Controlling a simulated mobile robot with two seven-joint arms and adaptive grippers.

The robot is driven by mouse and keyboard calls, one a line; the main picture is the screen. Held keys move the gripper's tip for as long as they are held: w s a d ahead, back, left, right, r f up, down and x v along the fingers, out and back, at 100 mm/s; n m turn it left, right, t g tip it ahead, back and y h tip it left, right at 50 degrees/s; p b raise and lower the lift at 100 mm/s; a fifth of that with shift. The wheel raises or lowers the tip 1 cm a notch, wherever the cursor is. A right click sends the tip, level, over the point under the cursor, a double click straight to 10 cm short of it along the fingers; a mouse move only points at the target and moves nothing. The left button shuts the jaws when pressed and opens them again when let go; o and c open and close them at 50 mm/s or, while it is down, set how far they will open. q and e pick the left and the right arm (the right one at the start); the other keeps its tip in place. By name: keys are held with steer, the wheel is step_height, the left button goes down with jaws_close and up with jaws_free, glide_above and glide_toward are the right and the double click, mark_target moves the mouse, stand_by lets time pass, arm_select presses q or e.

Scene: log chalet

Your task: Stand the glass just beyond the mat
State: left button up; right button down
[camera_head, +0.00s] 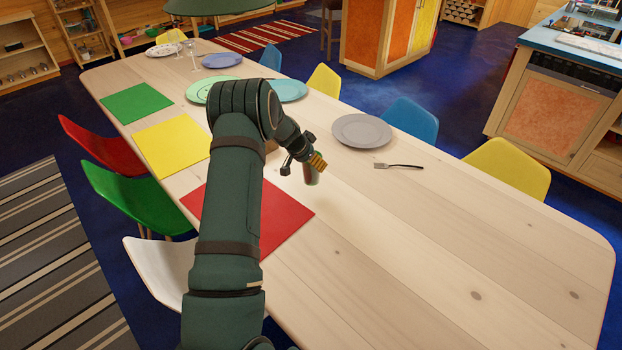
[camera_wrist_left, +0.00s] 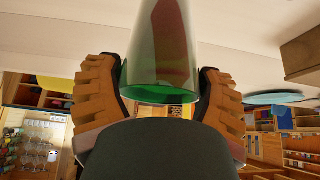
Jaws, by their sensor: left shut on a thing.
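My left gripper (camera_head: 314,162) is shut on a green-tinted glass (camera_head: 311,175). In the left wrist view the clear green glass (camera_wrist_left: 162,60) sits between the two orange-padded fingers (camera_wrist_left: 160,92). In the head view the glass is over the table, to the right of the far corner of the red mat (camera_head: 285,215); a soft shadow shows below it. I cannot tell how far its base is from the wood. A yellow mat (camera_head: 172,145) and a green mat (camera_head: 136,103) lie farther along the left side. My right gripper is not in view.
A grey plate (camera_head: 362,131) and a fork (camera_head: 398,166) lie right of the glass. A turquoise plate (camera_head: 289,90) and stemmed glasses (camera_head: 192,55) stand farther off. A brown block (camera_wrist_left: 303,52) shows in the left wrist view. The near right of the long table (camera_head: 450,270) is bare.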

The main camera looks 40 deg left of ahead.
mark_target(311, 173)
arm_select(q)
steer(key=shift+f, duration=2.7)
steer(key=shift+b, duration=0.35)
steer(key=shift+f, duration=0.15)
steer(key=o, duration=1.2)
steer(key=shift+o, duration=0.2)
